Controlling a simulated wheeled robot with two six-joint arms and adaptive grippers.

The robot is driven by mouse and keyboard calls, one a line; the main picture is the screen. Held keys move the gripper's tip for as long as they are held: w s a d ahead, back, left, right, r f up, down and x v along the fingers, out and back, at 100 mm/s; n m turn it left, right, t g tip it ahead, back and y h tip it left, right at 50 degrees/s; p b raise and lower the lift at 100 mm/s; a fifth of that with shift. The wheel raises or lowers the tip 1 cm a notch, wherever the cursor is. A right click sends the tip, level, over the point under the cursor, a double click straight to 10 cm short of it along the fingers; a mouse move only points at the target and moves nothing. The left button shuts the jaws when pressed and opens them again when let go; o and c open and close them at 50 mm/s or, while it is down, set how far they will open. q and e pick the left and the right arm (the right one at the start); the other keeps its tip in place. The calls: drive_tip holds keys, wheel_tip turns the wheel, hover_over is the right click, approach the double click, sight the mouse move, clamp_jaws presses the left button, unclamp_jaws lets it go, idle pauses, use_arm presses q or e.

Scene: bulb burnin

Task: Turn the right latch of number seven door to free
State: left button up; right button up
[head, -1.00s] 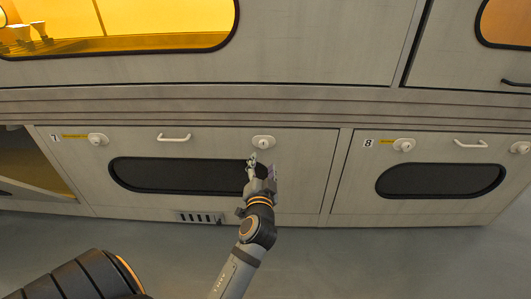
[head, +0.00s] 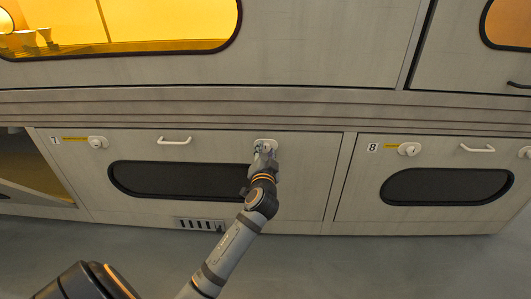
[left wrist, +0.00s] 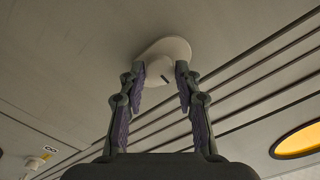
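The number seven door (head: 230,150) is a pale panel with a dark oval window. Its right latch (head: 264,141) is a white knob on a rounded plate near the top right, partly hidden by my left gripper (head: 265,150). In the left wrist view the latch (left wrist: 172,48) shows between the fingertips, with a short dark mark on its knob. My left gripper (left wrist: 160,70) is open, one finger on each side of the knob. Whether the fingers touch it I cannot tell. My right gripper is not in view.
Door seven also has a left latch (head: 97,142), a white handle (head: 174,140) and a dark window (head: 150,179). Door eight (head: 345,210) is to the right with its own latch (head: 409,149). An open compartment (head: 30,165) is at the far left.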

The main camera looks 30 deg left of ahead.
use_arm(q)
clamp_jaws()
